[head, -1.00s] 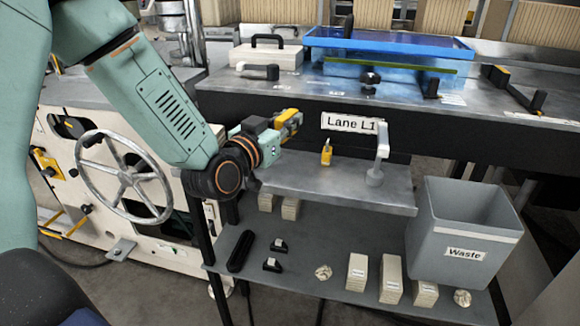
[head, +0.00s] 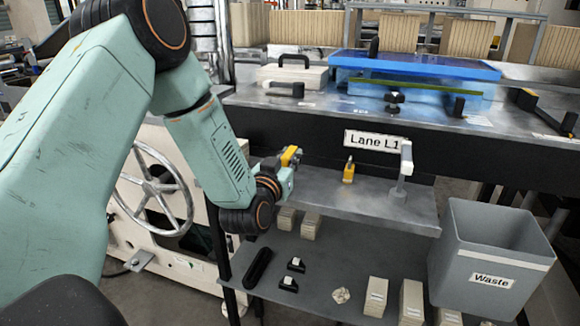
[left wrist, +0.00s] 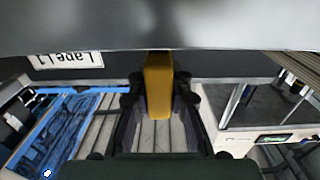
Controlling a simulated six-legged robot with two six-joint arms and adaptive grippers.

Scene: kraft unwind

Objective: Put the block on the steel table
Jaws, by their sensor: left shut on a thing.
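A yellow block (left wrist: 158,88) is held between the two dark fingers of my left gripper (left wrist: 160,100) in the left wrist view. In the head view the same gripper (head: 290,160) shows small, with yellow at its tip, over the left end of a low steel table (head: 340,208). The block looks above the steel top; the exact gap cannot be told. In the left wrist view, a broad grey surface (left wrist: 160,25) fills the top of the picture. My right gripper is not in view.
A small yellow item (head: 348,170) and a pale upright post (head: 404,172) stand on the steel table. A grey waste bin (head: 492,255) is at right. A lower shelf (head: 315,280) holds several stacks and small black items. The Lane L1 counter (head: 310,100) rises behind.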

